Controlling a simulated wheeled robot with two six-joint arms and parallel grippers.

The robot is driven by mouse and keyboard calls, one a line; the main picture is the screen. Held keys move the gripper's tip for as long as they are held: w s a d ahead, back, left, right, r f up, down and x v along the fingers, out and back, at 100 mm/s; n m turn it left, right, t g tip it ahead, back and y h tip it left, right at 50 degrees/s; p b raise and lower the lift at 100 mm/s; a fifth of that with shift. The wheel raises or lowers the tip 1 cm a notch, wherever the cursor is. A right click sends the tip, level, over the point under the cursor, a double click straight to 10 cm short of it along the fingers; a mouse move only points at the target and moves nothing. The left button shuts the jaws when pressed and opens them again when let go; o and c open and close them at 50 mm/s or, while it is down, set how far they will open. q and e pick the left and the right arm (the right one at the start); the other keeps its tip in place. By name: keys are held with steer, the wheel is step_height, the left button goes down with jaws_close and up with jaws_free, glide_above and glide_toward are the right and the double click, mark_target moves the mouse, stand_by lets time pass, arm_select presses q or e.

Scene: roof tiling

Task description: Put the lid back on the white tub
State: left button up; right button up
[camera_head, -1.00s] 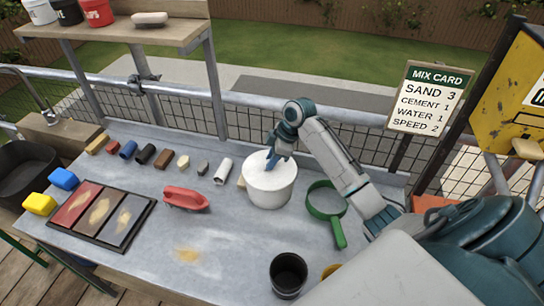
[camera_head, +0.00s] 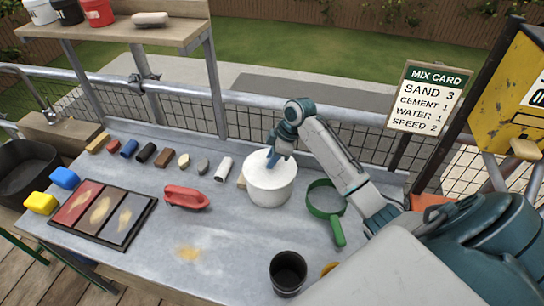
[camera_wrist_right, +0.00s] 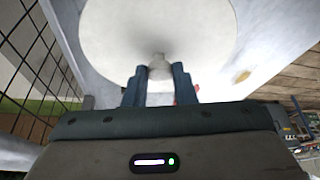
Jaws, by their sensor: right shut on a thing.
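The white tub (camera_head: 268,190) stands on the grey worktable right of the middle in the head view. Its white lid (camera_head: 258,163) lies over the mouth of the tub, and it fills the top of the right wrist view (camera_wrist_right: 125,35). My right gripper (camera_head: 272,157) is above the tub. In the wrist view my right gripper (camera_wrist_right: 159,80) is shut on the lid's small knob (camera_wrist_right: 160,68). The arm hides part of the rim, so I cannot tell whether the lid is fully seated. My left gripper is not in view.
A green sieve (camera_head: 326,198) lies right of the tub, and a black cup (camera_head: 288,272) stands near the front. A red float-like tool (camera_head: 186,197) and a tray of colour samples (camera_head: 101,214) are to the left. The table's front middle is mostly clear.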

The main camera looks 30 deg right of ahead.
steer(key=shift+p, duration=0.4)
stand_by(0.5)
steer(key=shift+f, duration=0.15)
stand_by(0.9)
steer(key=shift+p, duration=0.55)
stand_by(0.4)
steer(key=o, duration=1.5)
steer(key=shift+o, duration=0.2)
steer(key=shift+r+p, duration=3.35)
steer(key=shift+r, duration=0.2)
